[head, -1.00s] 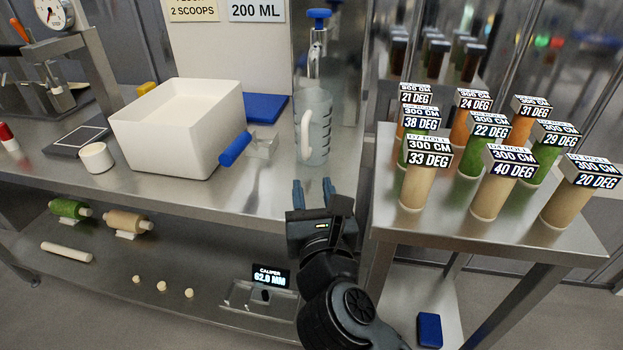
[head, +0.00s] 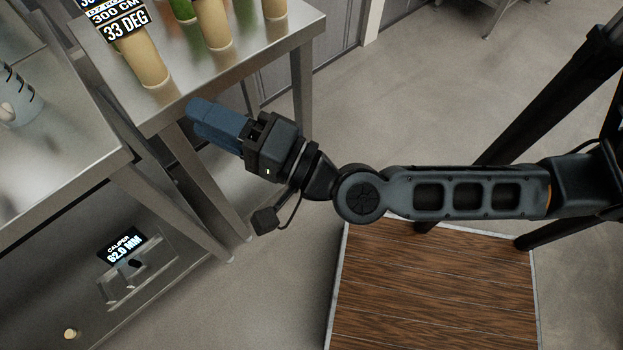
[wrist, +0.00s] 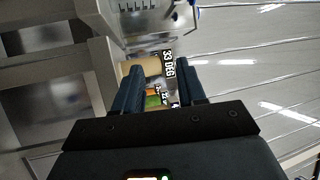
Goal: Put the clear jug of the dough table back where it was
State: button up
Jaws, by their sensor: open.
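The clear jug (head: 22,104) stands on the steel dough table (head: 60,150) at the left edge of the head view, and only part of it shows. My gripper (head: 196,112) is to the right of it, in front of the smaller steel table with the rolls, well apart from the jug. The two blue fingers are open and nothing is held between them. In the wrist view my gripper (wrist: 163,78) points toward the labelled rolls, and the jug is not recognizable there.
Several labelled rolls, one marked 33 DEG (head: 146,60), stand on the smaller table (head: 235,70) just beyond my gripper. A caliper display (head: 122,245) sits on the lower shelf. A wooden-topped platform (head: 435,285) is at the bottom right. Open floor lies at the upper right.

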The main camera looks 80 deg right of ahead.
jog(key=s+a+f+n+g+y, duration=0.1)
jog(key=s+a+f+n+g, duration=0.1)
jog(key=s+n, duration=0.7)
jog(key=s+a+f+n+g+y, duration=0.2)
jog(key=s+n+g, duration=0.1)
jog(key=s+n, duration=0.6)
jog(key=shift+n+g, duration=0.3)
jog(key=shift+g, duration=0.1)
